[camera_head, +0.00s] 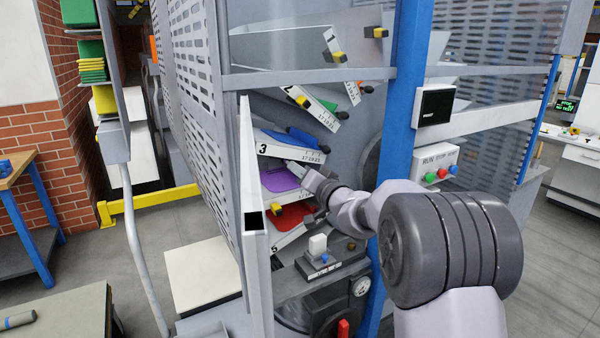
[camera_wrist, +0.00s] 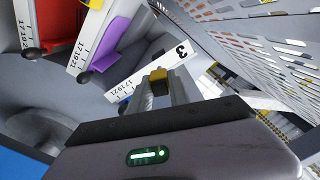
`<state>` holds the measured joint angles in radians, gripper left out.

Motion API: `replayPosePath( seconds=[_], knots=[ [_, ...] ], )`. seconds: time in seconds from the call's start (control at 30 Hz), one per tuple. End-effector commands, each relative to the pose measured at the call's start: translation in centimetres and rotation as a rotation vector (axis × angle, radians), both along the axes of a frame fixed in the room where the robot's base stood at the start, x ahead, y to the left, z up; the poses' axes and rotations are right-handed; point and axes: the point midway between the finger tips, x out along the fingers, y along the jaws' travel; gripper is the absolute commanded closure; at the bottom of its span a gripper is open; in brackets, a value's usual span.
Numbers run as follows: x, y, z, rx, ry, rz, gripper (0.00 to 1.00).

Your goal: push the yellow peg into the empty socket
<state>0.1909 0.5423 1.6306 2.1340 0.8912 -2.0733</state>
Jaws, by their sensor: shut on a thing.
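My gripper (camera_wrist: 160,88) is shut on the yellow peg (camera_wrist: 158,76), which shows between the fingertips in the wrist view. The peg is close to the white scale bar marked 3 (camera_wrist: 172,66); I cannot tell whether it touches the bar. In the head view my gripper (camera_head: 292,165) reaches into the machine just below the bar marked 3 (camera_head: 290,147), and the held peg cannot be made out there. The empty socket cannot be made out in either view; the fingers and peg cover part of the bar.
A purple pocket (camera_head: 279,180) and a red pocket (camera_head: 290,216) lie below, with a blue one (camera_head: 303,138) above. The open grey door (camera_head: 252,200) stands close on the left. A blue post (camera_head: 405,90) and a button panel (camera_head: 436,166) are on the right.

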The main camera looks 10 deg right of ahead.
Motion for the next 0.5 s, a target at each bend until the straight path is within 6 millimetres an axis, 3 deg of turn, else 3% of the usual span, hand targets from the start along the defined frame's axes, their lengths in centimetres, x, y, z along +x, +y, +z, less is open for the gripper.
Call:
replayPosePath(
  seconds=[0.5],
  knots=[
    [-0.07, -0.06, -0.42, 0.001, -0.005, -0.003, 1.00]
  ],
)
